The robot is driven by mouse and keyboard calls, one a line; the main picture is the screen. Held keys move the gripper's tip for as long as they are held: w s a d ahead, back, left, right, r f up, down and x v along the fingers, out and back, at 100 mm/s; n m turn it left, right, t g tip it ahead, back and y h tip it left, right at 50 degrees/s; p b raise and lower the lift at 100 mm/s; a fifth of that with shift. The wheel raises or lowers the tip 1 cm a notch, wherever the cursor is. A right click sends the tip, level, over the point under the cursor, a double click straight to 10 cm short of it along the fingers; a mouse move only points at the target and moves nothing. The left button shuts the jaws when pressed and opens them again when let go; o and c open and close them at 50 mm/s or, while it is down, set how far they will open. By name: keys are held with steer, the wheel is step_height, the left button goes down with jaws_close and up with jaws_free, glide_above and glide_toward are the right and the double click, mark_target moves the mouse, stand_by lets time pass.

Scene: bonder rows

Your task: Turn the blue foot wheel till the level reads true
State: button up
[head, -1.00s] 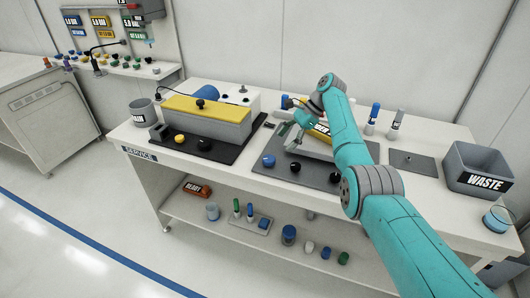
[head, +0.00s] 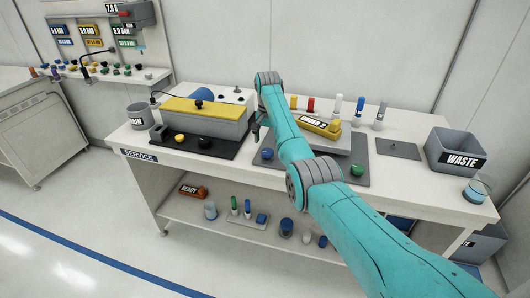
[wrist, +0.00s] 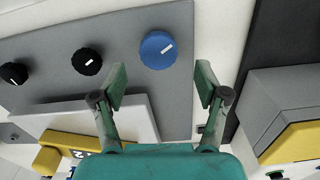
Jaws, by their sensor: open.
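The blue foot wheel (wrist: 158,50) is a round knob with a white mark, on a grey plate. In the wrist view it lies just beyond my gripper (wrist: 162,76), roughly in line with the gap between the fingers. The fingers are open, with nothing between them. In the head view the blue wheel (head: 267,154) is at the plate's left front, and my arm hides most of the gripper. A yellow bar labelled "UNDER 2" (head: 318,126) lies on a pale block on the plate; I cannot read a level on it.
Two dark knobs (wrist: 87,61) sit left of the blue wheel in the wrist view. A grey box with a yellow top (head: 205,112) stands left of the plate on the bench. A WASTE bin (head: 459,152) stands at the bench's right end.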

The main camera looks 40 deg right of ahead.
mark_target(268, 151)
steer(key=shift+d+f, duration=0.1)
steer(key=shift+f, duration=2.6)
steer(key=shift+c, duration=0.3)
steer(key=c, duration=1.1)
